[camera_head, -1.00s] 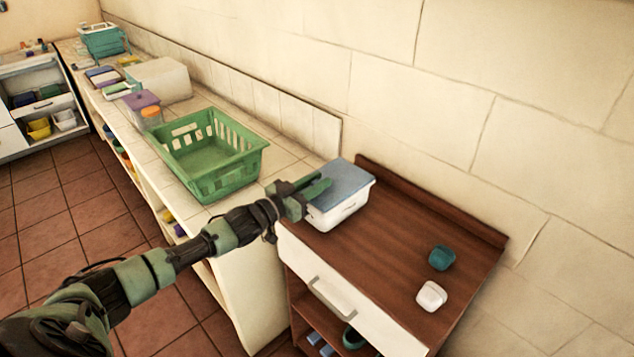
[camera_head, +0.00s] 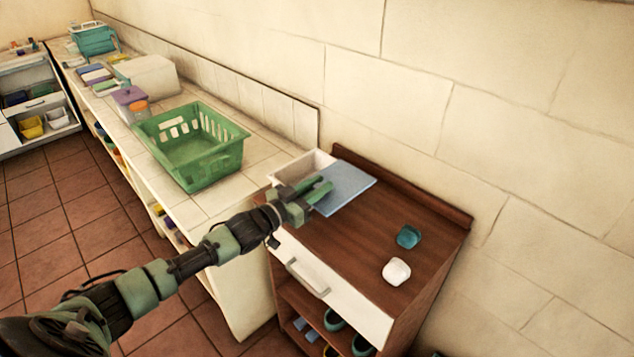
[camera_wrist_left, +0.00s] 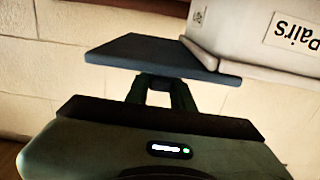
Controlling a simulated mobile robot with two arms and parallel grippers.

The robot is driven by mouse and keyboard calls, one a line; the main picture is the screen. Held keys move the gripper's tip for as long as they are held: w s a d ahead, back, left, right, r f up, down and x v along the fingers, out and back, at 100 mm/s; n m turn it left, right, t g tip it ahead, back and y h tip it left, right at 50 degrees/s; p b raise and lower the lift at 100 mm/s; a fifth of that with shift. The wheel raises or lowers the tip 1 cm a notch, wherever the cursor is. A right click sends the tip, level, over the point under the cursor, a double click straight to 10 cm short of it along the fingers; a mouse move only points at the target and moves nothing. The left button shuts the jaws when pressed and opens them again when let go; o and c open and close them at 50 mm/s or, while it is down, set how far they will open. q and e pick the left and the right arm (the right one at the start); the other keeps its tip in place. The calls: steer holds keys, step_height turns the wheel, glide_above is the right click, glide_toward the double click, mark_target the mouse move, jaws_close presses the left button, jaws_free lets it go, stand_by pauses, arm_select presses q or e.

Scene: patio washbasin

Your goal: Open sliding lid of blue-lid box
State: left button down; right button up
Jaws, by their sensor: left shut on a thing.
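The box (camera_head: 300,163) has a white body and stands at the back left of the brown wooden top. Its blue lid (camera_head: 350,188) is slid to the right, so the left part of the box lies open and its pale inside shows. My left gripper (camera_head: 322,188) is shut at the lid's near left side. In the left wrist view the blue lid (camera_wrist_left: 150,54) sits at the fingertips (camera_wrist_left: 160,88), sticking out past the white box (camera_wrist_left: 262,40), which bears a label. The box's near side is largely hidden by my gripper. My right gripper is not in view.
A green basket (camera_head: 195,146) stands on the tiled counter to the left. A teal item (camera_head: 408,237) and a white item (camera_head: 396,271) lie on the wooden top (camera_head: 345,245). A wall rises behind. A drawer (camera_head: 325,285) is below the top.

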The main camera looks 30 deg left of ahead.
arm_select(q)
steer(key=c, duration=1.2)
jaws_free()
steer(key=shift+w+a+f, duration=0.1)
steer(key=shift+a+f, duration=0.05)
steer(key=shift+a, duration=0.35)
steer(key=shift+d, duration=0.3)
steer(key=shift+s+a, duration=0.2)
steer(key=shift+s, duration=0.15)
steer(key=b+v, duration=0.1)
steer(key=v, duration=0.5)
steer(key=shift+s+a+b, duration=0.15)
steer(key=shift+s+b, duration=0.15)
steer(key=shift+s, duration=0.2)
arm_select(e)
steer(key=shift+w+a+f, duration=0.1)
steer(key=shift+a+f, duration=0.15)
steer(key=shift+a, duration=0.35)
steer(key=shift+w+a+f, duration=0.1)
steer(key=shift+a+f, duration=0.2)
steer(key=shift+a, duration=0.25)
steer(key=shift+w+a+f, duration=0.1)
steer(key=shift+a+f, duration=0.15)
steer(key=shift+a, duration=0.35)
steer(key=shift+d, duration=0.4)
